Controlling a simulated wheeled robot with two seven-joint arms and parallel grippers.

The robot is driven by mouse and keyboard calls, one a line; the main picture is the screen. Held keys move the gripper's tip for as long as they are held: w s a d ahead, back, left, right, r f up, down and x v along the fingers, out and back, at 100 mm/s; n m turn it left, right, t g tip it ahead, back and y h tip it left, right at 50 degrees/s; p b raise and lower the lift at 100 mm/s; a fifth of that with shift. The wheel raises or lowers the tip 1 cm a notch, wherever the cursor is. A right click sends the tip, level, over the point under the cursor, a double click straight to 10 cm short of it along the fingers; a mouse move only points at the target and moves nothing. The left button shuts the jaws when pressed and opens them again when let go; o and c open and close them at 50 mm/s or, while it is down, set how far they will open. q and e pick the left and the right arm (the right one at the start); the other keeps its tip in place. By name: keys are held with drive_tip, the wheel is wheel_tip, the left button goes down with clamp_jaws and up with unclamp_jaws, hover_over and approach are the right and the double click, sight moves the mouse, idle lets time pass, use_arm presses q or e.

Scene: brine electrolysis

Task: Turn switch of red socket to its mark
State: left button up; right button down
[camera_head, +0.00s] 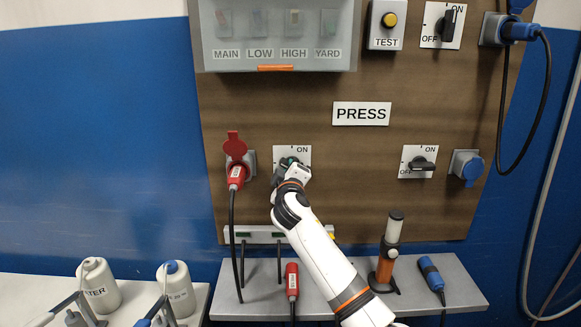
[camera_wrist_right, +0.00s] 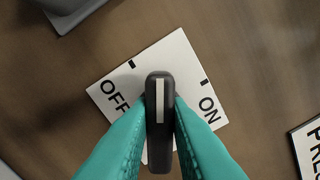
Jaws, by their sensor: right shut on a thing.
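The red socket (camera_head: 235,146) is on the brown board in the head view, with its lid up and a red plug (camera_head: 237,177) in it. Just right of it is its switch, on a white plate (camera_head: 303,152) marked ON; my gripper hides part of it. In the wrist view the black switch handle (camera_wrist_right: 160,85) stands between the OFF tick (camera_wrist_right: 131,65) and the ON tick (camera_wrist_right: 204,82), its white line pointing between the two. My right gripper (camera_head: 288,172) is shut on the handle, its teal fingers (camera_wrist_right: 160,112) on both sides. My left gripper is not in view.
A second OFF/ON switch (camera_head: 421,163) and a blue socket (camera_head: 466,166) are to the right. A grey shelf (camera_head: 450,275) below holds a loose red plug (camera_head: 291,281), a blue connector (camera_head: 431,273) and an orange-black device (camera_head: 389,250). Two white bottles (camera_head: 100,290) stand lower left.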

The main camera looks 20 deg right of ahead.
drive_tip(key=n+p, duration=0.2)
drive_tip(key=n, duration=0.4)
drive_tip(key=shift+f, duration=0.3)
idle(0.4)
drive_tip(key=c, duration=1.4)
unclamp_jaws()
drive_tip(key=shift+o, duration=0.2)
drive_tip(key=shift+a, duration=0.1)
drive_tip(key=b+v, duration=0.3)
drive_tip(key=v, duration=0.9)
